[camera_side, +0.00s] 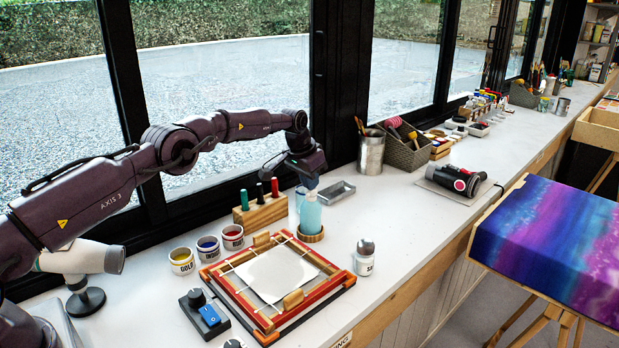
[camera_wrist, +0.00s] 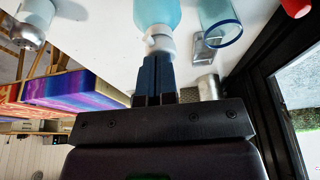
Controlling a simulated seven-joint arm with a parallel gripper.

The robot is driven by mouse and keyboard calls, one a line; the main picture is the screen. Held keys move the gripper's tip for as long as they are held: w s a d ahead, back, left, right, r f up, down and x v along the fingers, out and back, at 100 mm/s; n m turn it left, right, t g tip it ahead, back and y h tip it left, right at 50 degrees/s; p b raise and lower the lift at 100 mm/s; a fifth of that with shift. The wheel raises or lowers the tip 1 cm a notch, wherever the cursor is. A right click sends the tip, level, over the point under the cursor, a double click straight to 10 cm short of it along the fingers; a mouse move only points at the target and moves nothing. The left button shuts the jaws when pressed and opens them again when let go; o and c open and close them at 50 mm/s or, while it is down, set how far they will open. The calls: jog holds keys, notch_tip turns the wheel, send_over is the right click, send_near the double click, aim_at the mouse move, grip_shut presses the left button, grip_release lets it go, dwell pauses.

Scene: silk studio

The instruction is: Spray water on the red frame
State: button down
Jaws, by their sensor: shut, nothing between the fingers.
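The red frame (camera_side: 330,299) lies flat on the white counter, with a white cloth (camera_side: 273,272) stretched inside it by cords. A light blue bottle (camera_side: 311,216) stands upright on a round wooden coaster (camera_side: 311,236) just behind the frame. In the wrist view the bottle (camera_wrist: 158,14) shows its white neck (camera_wrist: 159,43) right at my fingertips. My gripper (camera_side: 308,182) points down at the bottle's top, with its dark fingers (camera_wrist: 154,62) together and nothing between them. I cannot tell whether they touch the bottle. The bottle's top is partly hidden by the fingers.
A clear blue-rimmed cup (camera_wrist: 222,28) stands close to the bottle. A wooden block with colored-handled tools (camera_side: 262,211) and a metal tray (camera_side: 336,190) are nearby. Paint jars (camera_side: 182,261) stand left of the frame, a metal-capped shaker (camera_side: 364,257) right.

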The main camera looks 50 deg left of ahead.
jog(key=shift+s+d+f, duration=0.1)
jog(key=shift+s+f, duration=0.15)
jog(key=shift+f, duration=0.4)
jog(key=r, duration=0.4)
jog(key=shift+w+r, duration=0.2)
jog(key=shift+r, duration=0.2)
jog(key=v, duration=1)
jog(key=shift+r, duration=0.35)
jog(key=shift+w, duration=0.15)
